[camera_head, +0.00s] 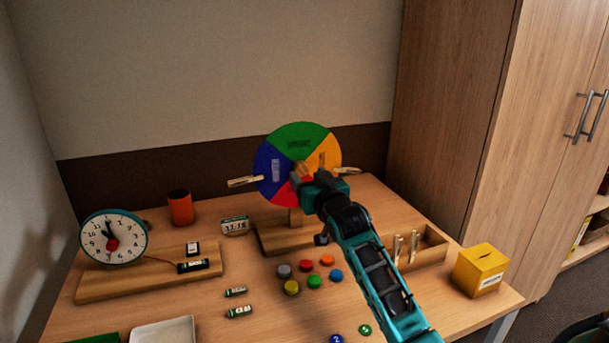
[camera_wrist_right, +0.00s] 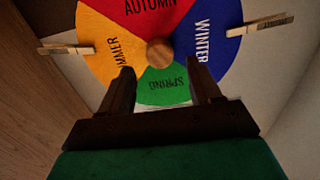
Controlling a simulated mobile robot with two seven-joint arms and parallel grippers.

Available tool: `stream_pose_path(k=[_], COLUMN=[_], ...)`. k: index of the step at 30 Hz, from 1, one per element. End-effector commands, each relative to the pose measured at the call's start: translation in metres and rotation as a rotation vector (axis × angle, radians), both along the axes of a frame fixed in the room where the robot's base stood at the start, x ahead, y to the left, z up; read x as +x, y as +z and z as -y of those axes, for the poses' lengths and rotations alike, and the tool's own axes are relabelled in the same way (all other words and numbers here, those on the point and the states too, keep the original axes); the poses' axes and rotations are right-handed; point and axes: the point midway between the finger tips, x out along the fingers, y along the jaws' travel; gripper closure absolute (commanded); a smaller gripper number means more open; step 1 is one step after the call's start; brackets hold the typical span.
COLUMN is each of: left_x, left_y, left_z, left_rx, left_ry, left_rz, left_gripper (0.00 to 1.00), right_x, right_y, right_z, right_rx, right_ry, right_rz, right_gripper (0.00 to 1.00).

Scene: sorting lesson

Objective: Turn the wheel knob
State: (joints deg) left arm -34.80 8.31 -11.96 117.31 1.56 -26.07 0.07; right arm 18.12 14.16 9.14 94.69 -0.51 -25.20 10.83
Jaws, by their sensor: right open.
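The season wheel (camera_head: 300,137) stands upright at the back of the table, with green, yellow, red and blue sectors. It fills the top of the right wrist view (camera_wrist_right: 200,15), where the words Autumn, Winter and Spring can be read. A round wooden knob (camera_wrist_right: 159,51) sits at its centre; the knob also shows in the head view (camera_head: 303,168), partly behind my gripper. My right gripper (camera_head: 302,180) is open in front of the wheel. In the right wrist view its fingers (camera_wrist_right: 160,77) are apart, with the knob centred just beyond their tips. My left gripper is out of view.
Clothespins (camera_head: 243,181) are clipped at the wheel's sides. A clock (camera_head: 114,238) and an orange cup (camera_head: 180,208) stand to the left. Several coloured buttons (camera_head: 314,281) and batteries (camera_head: 239,311) lie in front. A wooden tray (camera_head: 432,252) and yellow box (camera_head: 480,268) are right.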

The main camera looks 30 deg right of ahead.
Motion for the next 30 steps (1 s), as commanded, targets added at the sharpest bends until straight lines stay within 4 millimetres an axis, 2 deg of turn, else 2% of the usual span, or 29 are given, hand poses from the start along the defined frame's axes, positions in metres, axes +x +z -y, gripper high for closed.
stream_pose_path(k=[3,9,20,30], left_x=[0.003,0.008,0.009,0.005], left_y=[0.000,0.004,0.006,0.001], left_z=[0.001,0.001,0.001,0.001], left_rx=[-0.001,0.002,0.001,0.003], left_ry=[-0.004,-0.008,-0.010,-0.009], left_rz=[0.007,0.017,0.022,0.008], left_gripper=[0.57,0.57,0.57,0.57], right_x=[0.016,0.031,0.034,0.033], right_y=[0.000,0.000,0.000,0.000], right_z=[0.004,0.007,0.008,0.008], right_rx=[0.000,-0.001,-0.001,0.000], right_ry=[-0.001,0.000,0.000,0.000], right_rz=[0.002,0.001,0.000,0.000], right_gripper=[0.37,0.37,0.37,0.69])
